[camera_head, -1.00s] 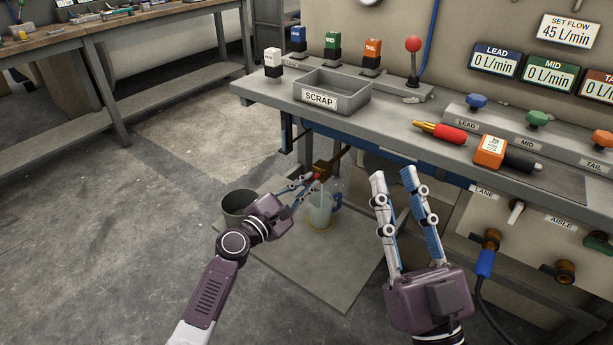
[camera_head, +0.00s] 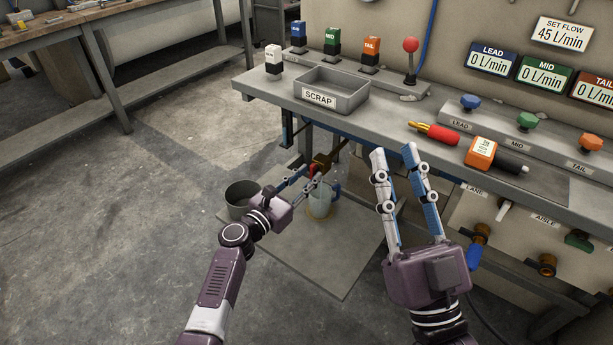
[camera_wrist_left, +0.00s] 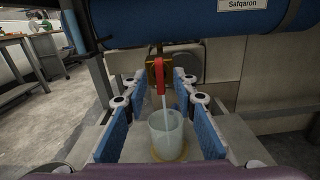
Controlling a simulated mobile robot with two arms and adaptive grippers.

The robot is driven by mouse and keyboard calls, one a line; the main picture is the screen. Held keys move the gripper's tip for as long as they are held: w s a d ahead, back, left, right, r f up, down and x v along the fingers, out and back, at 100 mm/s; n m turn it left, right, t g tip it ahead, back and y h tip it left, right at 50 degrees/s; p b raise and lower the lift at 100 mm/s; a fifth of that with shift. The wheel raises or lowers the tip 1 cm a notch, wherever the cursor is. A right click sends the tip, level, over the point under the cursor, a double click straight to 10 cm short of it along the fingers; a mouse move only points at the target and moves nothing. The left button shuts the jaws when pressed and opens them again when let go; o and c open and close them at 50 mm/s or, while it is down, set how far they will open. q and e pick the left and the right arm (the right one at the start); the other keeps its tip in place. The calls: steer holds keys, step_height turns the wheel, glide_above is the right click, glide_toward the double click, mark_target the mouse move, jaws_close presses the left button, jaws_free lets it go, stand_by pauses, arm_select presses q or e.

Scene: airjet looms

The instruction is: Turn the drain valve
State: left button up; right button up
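The drain valve is a brass body (camera_head: 321,160) with a red handle (camera_head: 313,171), under the front edge of the bench. In the left wrist view the red handle (camera_wrist_left: 159,76) hangs roughly vertical below the brass block (camera_wrist_left: 152,72). A pale stream runs down into a clear jug (camera_wrist_left: 166,128), which also shows with its blue handle in the head view (camera_head: 320,203). My left gripper (camera_head: 302,178) is open, its blue-padded fingers either side of the red handle with gaps; no contact shows. My right gripper (camera_head: 393,150) is open and empty before the bench.
A dark bucket (camera_head: 241,196) stands left of the jug on a floor plate (camera_head: 330,262). The bench (camera_head: 400,130) overhangs the valve, with a scrap tray (camera_head: 350,99) on top. A blue cylinder (camera_wrist_left: 190,18) crosses above the valve. Open floor lies left.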

arm_select(q)
steer(key=shift+s+a+p, duration=0.35)
steer(key=shift+s, duration=0.1)
steer(key=p+v, duration=0.2)
steer(key=v, duration=0.3)
